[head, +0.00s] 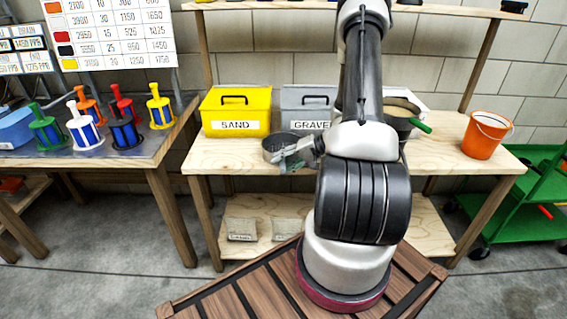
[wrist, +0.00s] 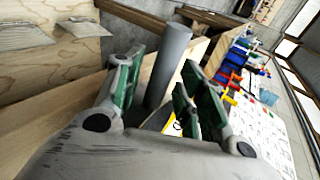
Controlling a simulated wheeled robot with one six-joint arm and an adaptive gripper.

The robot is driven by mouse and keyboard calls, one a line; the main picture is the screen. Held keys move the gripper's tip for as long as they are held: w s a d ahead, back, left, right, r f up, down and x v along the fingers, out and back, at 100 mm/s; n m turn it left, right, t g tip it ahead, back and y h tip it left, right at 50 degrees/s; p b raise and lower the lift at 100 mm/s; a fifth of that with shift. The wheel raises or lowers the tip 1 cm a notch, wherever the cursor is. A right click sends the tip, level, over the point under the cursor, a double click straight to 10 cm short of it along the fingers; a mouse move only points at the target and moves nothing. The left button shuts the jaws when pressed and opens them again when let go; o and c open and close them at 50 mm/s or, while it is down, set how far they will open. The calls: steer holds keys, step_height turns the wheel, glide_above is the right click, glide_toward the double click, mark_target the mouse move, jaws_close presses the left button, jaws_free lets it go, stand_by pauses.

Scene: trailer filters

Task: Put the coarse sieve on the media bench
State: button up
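A round grey metal sieve (head: 281,146) shows near the bench's front edge, left of my arm. It also shows edge-on between my fingers in the wrist view (wrist: 168,62). My gripper (head: 297,155) is at its right side; in the wrist view its green-padded fingers (wrist: 157,98) are partly closed around its near part. The grip point is mostly hidden, and I cannot tell whether the sieve touches the bench top. The wooden bench (head: 225,157) carries bins. A second sieve-like vessel with a green handle (head: 420,125) is partly behind my arm; mesh sizes cannot be read.
A yellow SAND bin (head: 235,108) and a grey GRAVEL bin (head: 305,101) stand at the back. An orange bucket (head: 485,136) is at the right end. Clear bench top lies left of the bucket. Coloured filters stand on the left table (head: 150,153); a green cart (head: 530,205) is right.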

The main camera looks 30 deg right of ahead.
steer(key=v, duration=1.2)
steer(key=s+a+r+n+g+h, duration=0.1)
steer(key=s+a+r+n+g, duration=0.15)
steer(key=a+r, duration=0.45)
steer(key=s+a+r+n+g+h, duration=0.1)
steer(key=s+a+r+n+g, duration=0.15)
steer(key=a+r, duration=0.45)
steer(key=s+a+r+n+t+h, duration=0.2)
steer(key=s+r+h, duration=0.4)
steer(key=s+r, duration=0.5)
steer(key=shift+s+r+n, duration=0.3)
steer(key=shift+r+n, duration=0.2)
steer(key=shift+r, duration=0.45)
